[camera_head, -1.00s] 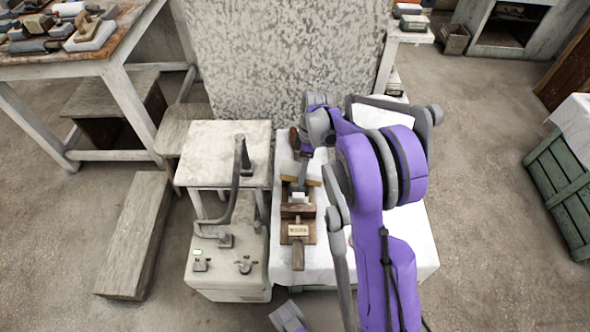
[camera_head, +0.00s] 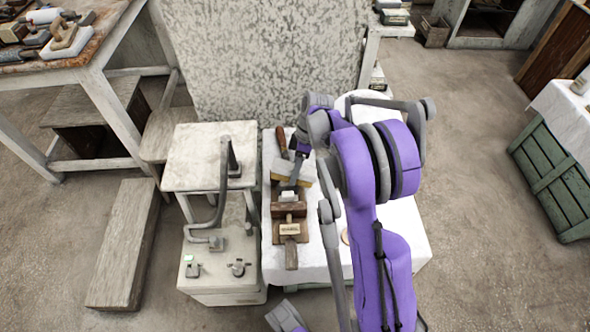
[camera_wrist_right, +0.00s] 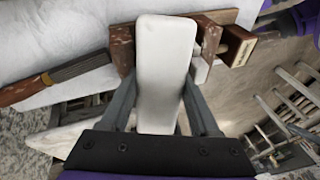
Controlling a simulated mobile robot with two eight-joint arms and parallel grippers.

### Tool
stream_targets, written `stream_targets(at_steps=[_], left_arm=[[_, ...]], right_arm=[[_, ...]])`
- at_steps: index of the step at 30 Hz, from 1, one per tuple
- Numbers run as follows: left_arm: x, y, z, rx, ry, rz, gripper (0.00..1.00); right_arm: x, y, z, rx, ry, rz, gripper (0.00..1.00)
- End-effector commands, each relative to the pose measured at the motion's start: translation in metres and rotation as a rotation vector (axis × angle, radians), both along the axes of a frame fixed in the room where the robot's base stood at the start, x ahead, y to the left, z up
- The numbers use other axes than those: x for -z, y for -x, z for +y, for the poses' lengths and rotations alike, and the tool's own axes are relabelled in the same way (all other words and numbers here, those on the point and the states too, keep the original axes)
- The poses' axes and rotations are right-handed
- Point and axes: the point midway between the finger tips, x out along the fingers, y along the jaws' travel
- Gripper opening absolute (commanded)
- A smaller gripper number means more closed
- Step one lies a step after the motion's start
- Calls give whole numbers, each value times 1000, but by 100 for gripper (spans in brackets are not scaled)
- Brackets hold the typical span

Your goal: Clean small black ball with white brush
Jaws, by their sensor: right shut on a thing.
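My right gripper (camera_head: 291,183) is over the left part of the white-covered table (camera_head: 390,230). It is shut on a pale block-like thing, which I take to be the white brush (camera_head: 290,170). In the right wrist view, the brush (camera_wrist_right: 165,65) shows as a long smooth white shape between the two fingers. In the head view it has a tan side and is tilted. It is just behind a brown wooden piece with a pale label (camera_head: 290,229). I cannot make out a small black ball in either view.
A tool with a brown handle (camera_head: 282,140) lies behind the brush. To the left are a pale stool (camera_head: 200,150) and a box with a curved pipe (camera_head: 222,285). A large speckled slab (camera_head: 270,60) stands behind. The table's right part looks mostly clear.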

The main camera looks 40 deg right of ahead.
Motion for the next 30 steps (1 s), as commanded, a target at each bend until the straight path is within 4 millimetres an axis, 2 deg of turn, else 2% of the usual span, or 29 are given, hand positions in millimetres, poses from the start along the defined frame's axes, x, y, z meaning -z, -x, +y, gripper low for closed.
stream_targets(at_steps=[9,30], left_arm=[[5,0,0,0,0,2,50],[4,0,0,0,0,1,50]], right_arm=[[6,0,3,0,0,0,0],[8,3,1,0,0,2,0]])
